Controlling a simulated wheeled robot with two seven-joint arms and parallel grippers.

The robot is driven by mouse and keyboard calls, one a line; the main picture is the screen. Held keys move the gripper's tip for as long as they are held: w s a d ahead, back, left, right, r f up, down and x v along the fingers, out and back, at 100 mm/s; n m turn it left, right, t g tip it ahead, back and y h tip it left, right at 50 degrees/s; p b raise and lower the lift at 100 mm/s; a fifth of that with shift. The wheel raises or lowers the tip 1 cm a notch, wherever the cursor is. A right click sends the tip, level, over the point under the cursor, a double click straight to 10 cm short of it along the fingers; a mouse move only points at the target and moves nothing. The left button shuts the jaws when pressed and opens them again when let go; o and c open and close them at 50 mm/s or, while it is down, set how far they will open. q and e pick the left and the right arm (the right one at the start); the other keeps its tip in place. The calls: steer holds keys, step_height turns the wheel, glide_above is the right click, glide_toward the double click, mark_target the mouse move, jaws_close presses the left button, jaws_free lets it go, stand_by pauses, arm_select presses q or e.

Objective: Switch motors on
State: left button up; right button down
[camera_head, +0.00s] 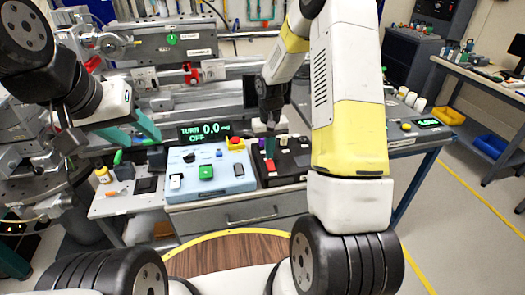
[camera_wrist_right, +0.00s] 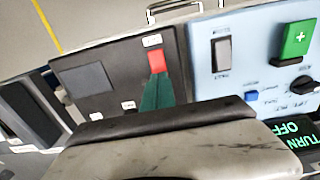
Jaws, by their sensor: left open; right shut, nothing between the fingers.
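A black control box (camera_head: 298,159) stands on the bench, with a red switch (camera_wrist_right: 156,61) and small white labels too small to read. My right gripper (camera_wrist_right: 160,80) is shut and empty, its teal fingertips at the red switch's lower edge. I cannot tell whether they touch it. In the head view the right gripper (camera_head: 270,150) points down over the black box. A light blue control box (camera_head: 186,193) beside it has a green button (camera_head: 206,172), also in the wrist view (camera_wrist_right: 294,40). My left gripper (camera_head: 143,140) is open and empty, left of the blue box's display.
A display (camera_head: 205,131) reading "TURN OFF" and "0.0" stands behind the blue box. A red button on a yellow base (camera_head: 236,143) is near it. Rails and machinery fill the back.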

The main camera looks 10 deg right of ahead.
steer(key=shift+f, duration=0.95)
stand_by(0.6)
steer(key=shift+r, duration=3.5)
steer(key=shift+r, duration=0.15)
step_height(320, 180, up, 7)
steer(key=t, duration=0.1)
glide_above(269, 162)
steer(key=s, duration=0.3)
steer(key=s+r+t, duration=0.2)
steer(key=s+r, duration=0.5)
steer(key=r, duration=0.2)
steer(key=s+a+r+t+y, duration=0.1)
steer(key=s+r, duration=0.2)
steer(key=s, duration=0.4)
steer(key=s+a+r+t+y, duration=0.1)
steer(key=s+r+t, duration=0.1)
steer(key=s, duration=0.5)
steer(key=shift+r, duration=0.75)
